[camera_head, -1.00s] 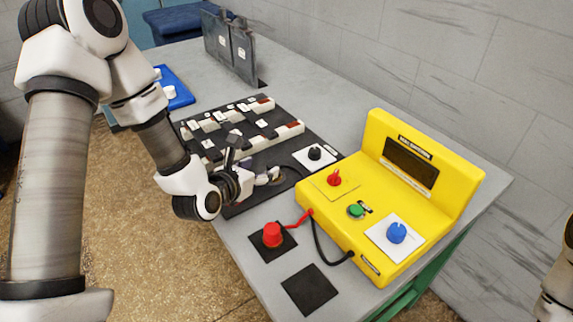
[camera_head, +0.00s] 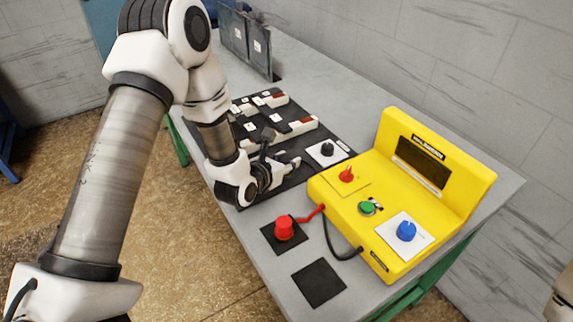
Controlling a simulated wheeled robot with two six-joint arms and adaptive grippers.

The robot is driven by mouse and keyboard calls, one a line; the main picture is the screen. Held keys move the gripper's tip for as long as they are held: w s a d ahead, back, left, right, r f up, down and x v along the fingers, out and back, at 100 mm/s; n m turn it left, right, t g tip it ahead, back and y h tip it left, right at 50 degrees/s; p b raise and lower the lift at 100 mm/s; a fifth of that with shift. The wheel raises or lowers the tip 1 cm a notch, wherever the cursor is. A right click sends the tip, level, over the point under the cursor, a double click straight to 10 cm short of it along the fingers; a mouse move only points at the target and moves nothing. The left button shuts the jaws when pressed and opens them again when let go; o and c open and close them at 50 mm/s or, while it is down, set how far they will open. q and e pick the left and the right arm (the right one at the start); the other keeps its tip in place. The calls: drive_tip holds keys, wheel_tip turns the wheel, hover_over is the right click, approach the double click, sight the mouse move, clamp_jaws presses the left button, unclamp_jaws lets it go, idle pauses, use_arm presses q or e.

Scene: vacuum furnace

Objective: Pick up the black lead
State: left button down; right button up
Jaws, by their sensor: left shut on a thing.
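The black lead (camera_head: 330,240) leaves the front of the yellow meter box (camera_head: 385,222) near its lower corner and runs up along the box's left side. Its far end is hard to make out. My left gripper (camera_head: 291,164) is over the near edge of the dark board, shut on what appears to be the black lead's end, mostly hidden by the fingers. My right gripper is out of view; only a bit of that arm shows at the lower right.
The red lead's plug (camera_head: 284,228) stands on a dark pad by the box. A second dark pad (camera_head: 318,283) in front is bare. The dark board (camera_head: 270,194) carries several white blocks. Dark upright panels (camera_head: 245,42) stand at the back. A wall runs behind the table.

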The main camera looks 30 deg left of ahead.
sight(286, 158)
use_arm(q)
drive_tip(key=shift+r, duration=0.55)
wheel_tip(286, 158, up, 2)
drive_tip(key=shift+r+b, duration=0.25)
drive_tip(key=shift+b, duration=0.15)
drive_tip(key=s, duration=0.2)
drive_tip(key=s+d+b, duration=0.1)
drive_tip(key=s, duration=0.4)
drive_tip(key=shift+s+d+r+b, duration=0.1)
drive_tip(key=shift+s+d+b, duration=0.1)
drive_tip(key=shift+b, duration=0.15)
drive_tip(key=shift+s+r+p, duration=0.4)
drive_tip(key=shift+r+p, duration=0.3)
drive_tip(key=shift+p, duration=0.35)
drive_tip(key=s+p, duration=0.1)
drive_tip(key=p, duration=0.7)
drive_tip(key=shift+s+d+r+p, duration=0.2)
drive_tip(key=shift+s+r+p, duration=0.05)
drive_tip(key=shift+s+p, duration=0.15)
drive_tip(key=s+p, duration=0.2)
drive_tip(key=s, duration=0.1)
drive_tip(key=s+p, duration=0.1)
drive_tip(key=shift+s+d, duration=0.3)
drive_tip(key=shift+d, duration=0.1)
drive_tip(key=shift+s+d+f+p, duration=0.1)
drive_tip(key=shift+s+f+p, duration=0.15)
drive_tip(key=shift+s+p, duration=0.35)
drive_tip(key=shift+f, duration=0.15)
